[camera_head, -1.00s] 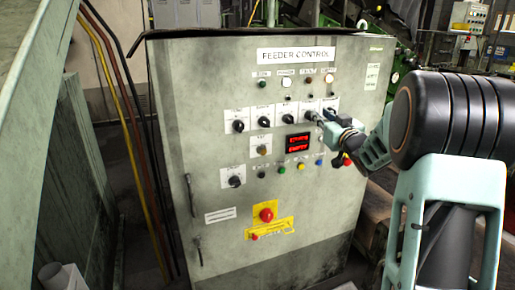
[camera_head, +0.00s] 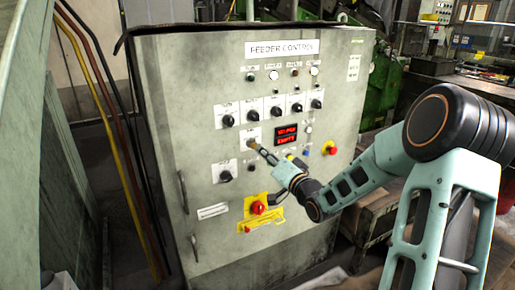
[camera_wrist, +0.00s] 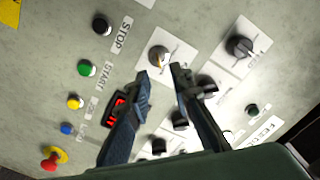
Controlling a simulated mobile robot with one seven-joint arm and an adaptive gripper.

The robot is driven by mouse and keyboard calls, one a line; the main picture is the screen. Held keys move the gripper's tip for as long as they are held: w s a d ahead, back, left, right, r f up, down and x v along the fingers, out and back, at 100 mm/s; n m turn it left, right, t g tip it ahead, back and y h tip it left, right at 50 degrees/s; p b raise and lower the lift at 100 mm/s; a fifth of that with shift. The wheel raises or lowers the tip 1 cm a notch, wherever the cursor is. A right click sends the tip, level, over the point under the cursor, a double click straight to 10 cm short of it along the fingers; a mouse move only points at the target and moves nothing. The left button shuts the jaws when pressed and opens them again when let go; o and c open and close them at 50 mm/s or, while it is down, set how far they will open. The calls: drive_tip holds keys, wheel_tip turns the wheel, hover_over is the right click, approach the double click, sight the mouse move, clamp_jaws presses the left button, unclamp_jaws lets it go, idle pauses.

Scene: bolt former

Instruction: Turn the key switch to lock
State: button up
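The key switch (camera_head: 251,143) is a small brass-coloured key cylinder on a white plate, mid-height on the grey feeder control cabinet (camera_head: 165,110). In the wrist view the key switch (camera_wrist: 159,57) shows just past the fingertips, roughly in line with the gap between them. My gripper (camera_head: 262,151) is close to the panel, just below and right of the key switch in the head view. In the wrist view my gripper (camera_wrist: 161,72) is open, with nothing between its two fingers. Whether the fingertips touch the key cannot be told.
A row of black knobs (camera_head: 277,114) and a red display (camera_head: 286,134) are above and right. A red emergency stop (camera_head: 258,207) on yellow is below. A door handle (camera_head: 182,190) is at left.

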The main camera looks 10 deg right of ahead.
sight(253, 145)
drive_tip(key=x, duration=0.5)
drive_tip(key=shift+w, duration=0.1)
clamp_jaws()
